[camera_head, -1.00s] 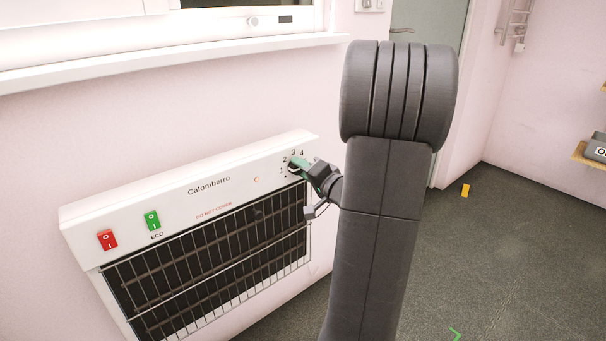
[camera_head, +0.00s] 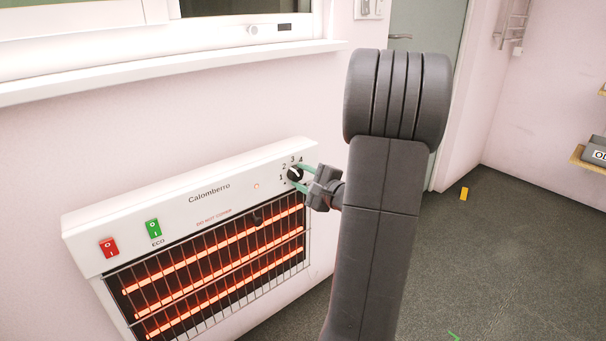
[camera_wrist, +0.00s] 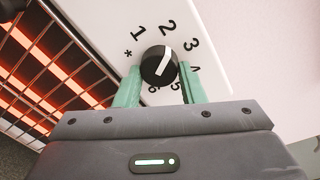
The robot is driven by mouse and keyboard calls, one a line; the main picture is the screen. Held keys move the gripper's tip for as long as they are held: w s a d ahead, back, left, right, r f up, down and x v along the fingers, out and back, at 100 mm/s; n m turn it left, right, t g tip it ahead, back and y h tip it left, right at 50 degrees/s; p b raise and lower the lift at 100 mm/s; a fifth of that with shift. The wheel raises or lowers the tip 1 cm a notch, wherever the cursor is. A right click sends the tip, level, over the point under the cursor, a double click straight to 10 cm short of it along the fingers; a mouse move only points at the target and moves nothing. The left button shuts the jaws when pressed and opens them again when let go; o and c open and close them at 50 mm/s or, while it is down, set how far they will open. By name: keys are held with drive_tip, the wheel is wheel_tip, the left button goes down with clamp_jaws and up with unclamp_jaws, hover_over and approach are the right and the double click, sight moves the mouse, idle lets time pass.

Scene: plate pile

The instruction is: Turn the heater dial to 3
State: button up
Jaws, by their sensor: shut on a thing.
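The white heater (camera_head: 145,197) hangs on the wall below the window, its bars glowing orange. The black heater dial (camera_head: 294,173) sits at its upper right corner, inside a ring of printed numbers. In the wrist view the dial (camera_wrist: 158,65) has a white line that points roughly at the 2; the 3 is farther round to the right. My gripper (camera_wrist: 160,78) is shut on the dial, with one green finger at each side. In the head view my gripper (camera_head: 298,179) reaches the dial from the right. The 4 is partly covered by a finger.
A red switch (camera_head: 109,248) and a green switch (camera_head: 153,232) are on the heater's left. The wire grille (camera_head: 215,268) lies below the dial. The window sill (camera_head: 180,65) juts out above. The floor (camera_head: 510,260) at right is mostly clear.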

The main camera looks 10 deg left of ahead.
drive_tip(key=m+p, duration=0.3)
drive_tip(key=m, duration=0.2)
drive_tip(key=shift+f+m, duration=0.1)
drive_tip(key=shift+m, duration=0.3)
drive_tip(key=shift+f, duration=0.1)
idle(0.3)
drive_tip(key=o, duration=1)
drive_tip(key=f+p+v, duration=0.1)
drive_tip(key=p+v, duration=0.1)
drive_tip(key=v, duration=1.1)
drive_tip(key=shift+d+r, duration=0.4)
drive_tip(key=shift+r, duration=0.05)
